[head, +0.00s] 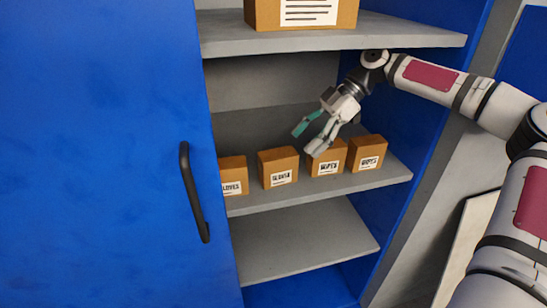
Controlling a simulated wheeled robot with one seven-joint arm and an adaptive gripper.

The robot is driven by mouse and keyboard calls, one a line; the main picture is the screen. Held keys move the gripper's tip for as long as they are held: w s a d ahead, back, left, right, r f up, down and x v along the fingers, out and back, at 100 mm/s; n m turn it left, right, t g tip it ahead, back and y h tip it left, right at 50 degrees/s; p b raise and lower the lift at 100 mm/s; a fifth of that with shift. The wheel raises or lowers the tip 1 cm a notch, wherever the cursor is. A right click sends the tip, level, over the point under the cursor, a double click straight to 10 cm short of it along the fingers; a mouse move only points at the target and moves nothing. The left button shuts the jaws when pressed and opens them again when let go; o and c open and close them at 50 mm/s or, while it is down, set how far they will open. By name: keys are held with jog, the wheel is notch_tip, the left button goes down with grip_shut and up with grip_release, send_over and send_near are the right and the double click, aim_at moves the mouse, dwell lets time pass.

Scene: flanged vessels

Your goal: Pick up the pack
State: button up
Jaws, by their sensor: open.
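Several small brown cardboard packs with white labels stand in a row on the middle shelf of a blue cabinet. The leftmost pack (232,170) is partly cut off by the cabinet door, and its label seems to end in "LOVES". Beside it stand a second pack (277,163), a third pack (333,155) whose label seems to read "WIPES", and a rightmost pack (368,149). The other labels are too small to read surely. My gripper (308,141) is open and empty, pointing down and left above the row. One finger overlaps the third pack's upper left in view; contact cannot be told.
The blue door (100,160) with a black handle (192,190) covers the left side. The lower shelf (300,240) is empty. The cabinet's right wall (402,130) stands close beside the rightmost pack.

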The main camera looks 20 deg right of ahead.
aim_at(289, 151)
jog(key=shift+w, duration=0.3)
jog(key=shift+a+f, duration=0.25)
jog(key=x, duration=0.6)
jog(key=shift+w+a+f+p, duration=0.15)
jog(key=shift+w+a+p, duration=0.2)
jog(key=shift+w, duration=0.05)
jog(key=shift+c, duration=0.2)
jog(key=c, duration=1.3)
